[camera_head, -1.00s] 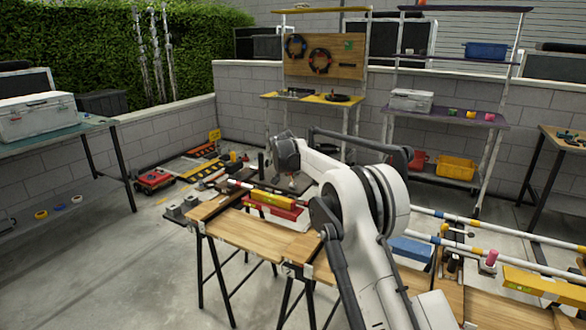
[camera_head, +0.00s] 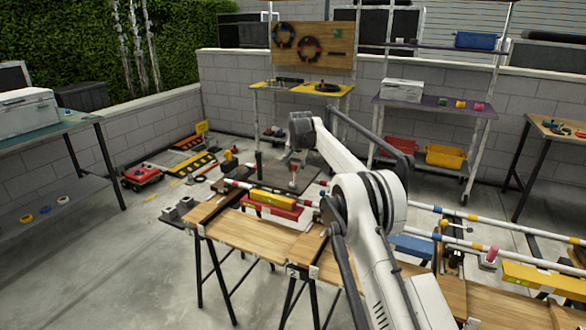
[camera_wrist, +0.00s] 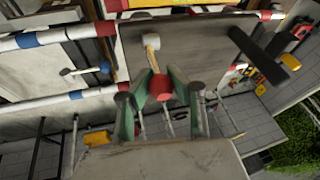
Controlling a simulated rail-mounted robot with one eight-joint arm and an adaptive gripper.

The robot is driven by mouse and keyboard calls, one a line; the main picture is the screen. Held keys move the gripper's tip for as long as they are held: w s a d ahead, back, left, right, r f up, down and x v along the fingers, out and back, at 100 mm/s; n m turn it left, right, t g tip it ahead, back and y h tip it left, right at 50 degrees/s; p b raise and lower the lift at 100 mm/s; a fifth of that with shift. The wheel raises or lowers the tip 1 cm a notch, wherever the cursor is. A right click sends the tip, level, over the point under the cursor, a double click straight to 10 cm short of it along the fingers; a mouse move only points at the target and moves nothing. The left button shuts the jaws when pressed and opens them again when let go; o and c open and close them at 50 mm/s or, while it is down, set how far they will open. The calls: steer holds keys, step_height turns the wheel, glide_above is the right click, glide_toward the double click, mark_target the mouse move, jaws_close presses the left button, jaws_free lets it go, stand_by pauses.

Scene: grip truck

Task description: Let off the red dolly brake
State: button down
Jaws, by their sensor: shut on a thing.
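The brake lever (camera_wrist: 152,58) is a short yellow bar with a pale round end and a red knob (camera_wrist: 161,87). It lies against a dark flat plate (camera_wrist: 190,48) in the wrist view. My gripper (camera_wrist: 158,90) has its green fingers on both sides of the red knob, closed on it. The knob and fingertips are too small to make out clearly there.
Striped rails (camera_head: 450,238) run across the wooden workbench (camera_head: 255,233). A yellow and red block (camera_head: 276,201) lies near my gripper. A dark post (camera_head: 258,163) stands left of it. A red low cart (camera_head: 142,176) is on the floor at left. The front-left floor is clear.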

steer(key=c, duration=1.5)
jaws_free()
steer(key=v, duration=1.2)
